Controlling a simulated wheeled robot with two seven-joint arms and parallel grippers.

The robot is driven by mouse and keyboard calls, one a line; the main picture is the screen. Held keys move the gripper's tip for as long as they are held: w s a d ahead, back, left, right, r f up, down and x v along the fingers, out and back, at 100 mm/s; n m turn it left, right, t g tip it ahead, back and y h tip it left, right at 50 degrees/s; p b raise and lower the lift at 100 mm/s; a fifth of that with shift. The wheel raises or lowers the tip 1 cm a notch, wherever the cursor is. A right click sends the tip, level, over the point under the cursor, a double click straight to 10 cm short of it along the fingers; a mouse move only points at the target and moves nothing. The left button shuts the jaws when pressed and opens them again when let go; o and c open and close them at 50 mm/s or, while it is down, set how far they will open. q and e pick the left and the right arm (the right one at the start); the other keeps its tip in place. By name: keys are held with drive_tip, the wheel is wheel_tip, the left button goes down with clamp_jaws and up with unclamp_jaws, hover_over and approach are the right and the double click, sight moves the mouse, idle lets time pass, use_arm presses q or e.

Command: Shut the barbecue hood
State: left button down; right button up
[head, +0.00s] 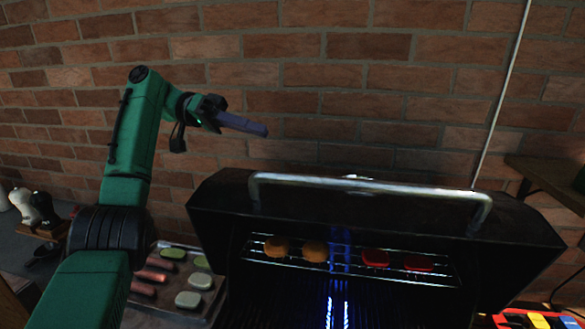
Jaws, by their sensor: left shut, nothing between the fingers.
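The black barbecue hood (330,212) stands raised over the grill, and the dark inside of the barbecue shows below it. A silver bar handle (375,185) runs along the hood's upper front edge. My left gripper (262,130) is shut and empty. It appears above the handle's left end, in front of the brick wall, and does not appear to touch the handle or hood. My right gripper is not in view.
A wire rack (350,262) inside the barbecue holds orange and red pieces. Blue light shows below it. A tray (185,312) with sausages and green pieces lies to the left. Colourful items (540,320) sit at lower right. A brick wall (330,90) stands behind.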

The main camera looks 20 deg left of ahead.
sight(292, 194)
use_arm(q)
drive_tip(key=d, duration=0.2)
drive_tip(key=d+f, duration=0.1)
drive_tip(key=shift+d, duration=0.35)
drive_tip(key=d, duration=0.1)
drive_tip(key=w+d, duration=0.1)
drive_tip(key=d, duration=0.1)
drive_tip(key=shift+w+d+f, duration=0.15)
drive_tip(key=shift+d+f, duration=0.2)
drive_tip(key=s+f, duration=0.1)
drive_tip(key=s+d+f, duration=0.1)
drive_tip(key=s, duration=0.1)
drive_tip(key=shift+f, duration=0.1)
drive_tip(key=shift+s+f, duration=0.2)
drive_tip(key=shift+s, duration=0.2)
drive_tip(key=shift+w+d+f, duration=0.1)
drive_tip(key=shift+w, duration=0.2)
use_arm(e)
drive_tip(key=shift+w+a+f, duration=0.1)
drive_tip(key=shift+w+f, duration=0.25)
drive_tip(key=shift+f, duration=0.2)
